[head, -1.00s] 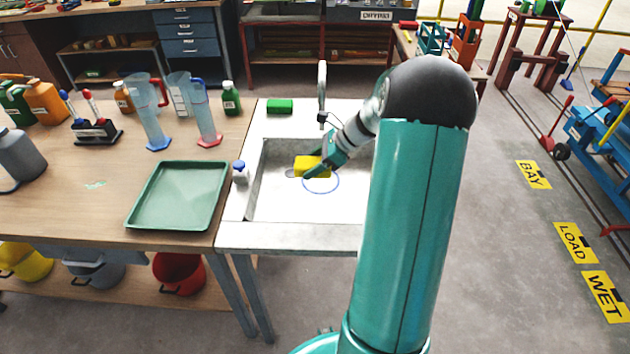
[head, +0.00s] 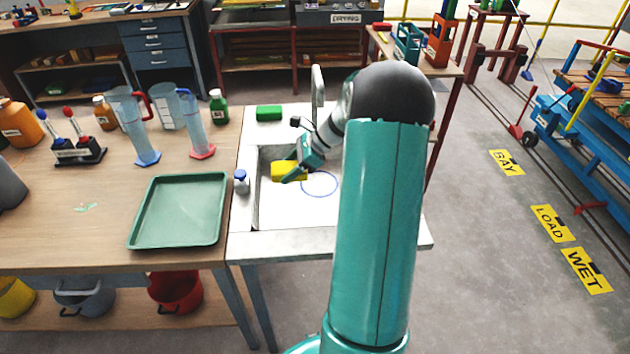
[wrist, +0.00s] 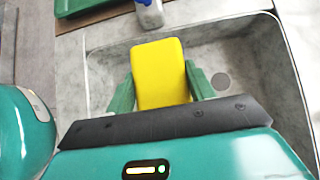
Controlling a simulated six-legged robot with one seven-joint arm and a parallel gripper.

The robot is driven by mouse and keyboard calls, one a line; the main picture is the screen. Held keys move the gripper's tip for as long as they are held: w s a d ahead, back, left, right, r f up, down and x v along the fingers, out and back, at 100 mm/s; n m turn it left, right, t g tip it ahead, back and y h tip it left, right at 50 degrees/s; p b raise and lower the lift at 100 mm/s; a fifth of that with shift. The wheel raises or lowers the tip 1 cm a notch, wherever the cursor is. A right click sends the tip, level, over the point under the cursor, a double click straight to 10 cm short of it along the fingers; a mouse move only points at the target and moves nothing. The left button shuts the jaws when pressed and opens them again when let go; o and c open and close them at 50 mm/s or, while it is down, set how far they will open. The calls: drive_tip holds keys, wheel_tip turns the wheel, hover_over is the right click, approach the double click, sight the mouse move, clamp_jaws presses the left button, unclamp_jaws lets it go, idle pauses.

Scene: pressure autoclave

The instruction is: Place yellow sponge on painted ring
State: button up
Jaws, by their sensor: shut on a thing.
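The yellow sponge (head: 287,170) is held between the two green fingers of my gripper (head: 291,174), over the left part of the sink basin. In the wrist view the sponge (wrist: 160,74) fills the gap between the fingers of my gripper (wrist: 162,90). The painted ring (head: 320,184) is a thin blue outline on the basin floor, just right of the sponge in the head view. The ring is not visible in the wrist view. I cannot tell how high the sponge is above the floor.
The sink (head: 265,243) has raised walls and a faucet (head: 318,88) at the back. A green sponge (head: 269,112) lies on the back rim. A small white bottle with a blue cap (head: 241,183) stands on the left rim, beside a green tray (head: 135,236). Tall cylinders stand behind the tray.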

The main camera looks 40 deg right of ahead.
drive_tip(key=d+f, duration=0.2)
drive_tip(key=d, duration=0.2)
drive_tip(key=d+f, duration=0.3)
drive_tip(key=d, duration=0.1)
drive_tip(key=d+f, duration=0.3)
drive_tip(key=d, duration=0.1)
drive_tip(key=shift+w+f, duration=0.25)
drive_tip(key=shift+w, duration=0.05)
drive_tip(key=shift+d+f, duration=0.2)
drive_tip(key=shift+f, duration=0.8)
drive_tip(key=shift+d+f, duration=0.15)
drive_tip(key=shift+f, duration=0.8)
drive_tip(key=shift+f, duration=0.15)
drive_tip(key=o, duration=0.9)
drive_tip(key=shift+o, duration=0.2)
drive_tip(key=v, duration=1.2)
